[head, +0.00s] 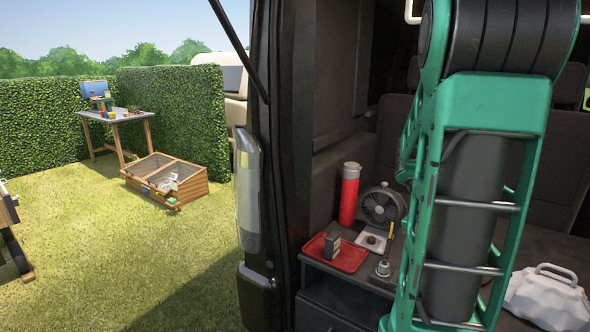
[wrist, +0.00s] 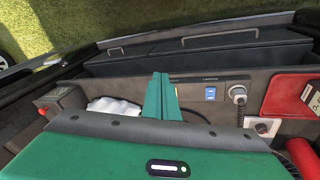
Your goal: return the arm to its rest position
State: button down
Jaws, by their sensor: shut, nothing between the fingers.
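My arm (head: 465,180), green with dark grey parts, stands upright in the right half of the head view, in front of the van's open rear. My gripper is outside the head view. In the wrist view my gripper (wrist: 162,98) shows as green fingers pressed together, shut and empty. It is over the van's load area, with a white bag (wrist: 113,107) to its left and a panel with a blue socket (wrist: 210,94) to its right.
In the head view a red tray (head: 321,259), red flask (head: 349,198), fan (head: 383,207) and small items crowd the van's shelf beside my arm. The van's door pillar (head: 272,140) is left of them. A wooden crate (head: 190,191) and table (head: 125,117) stand on the lawn.

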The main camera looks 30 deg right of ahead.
jog(key=a+r+n+t+y, duration=0.1)
jog(key=a+n, duration=0.4)
jog(key=a, duration=0.6)
jog(key=w+a+r+n+t+y, duration=0.1)
jog(key=a+r+n, duration=0.3)
jog(key=a, duration=0.7)
jog(key=shift+a+n+t, duration=0.2)
jog(key=shift+n+t, duration=0.1)
jog(key=shift+n, duration=0.7)
jog(key=shift+r, duration=0.1)
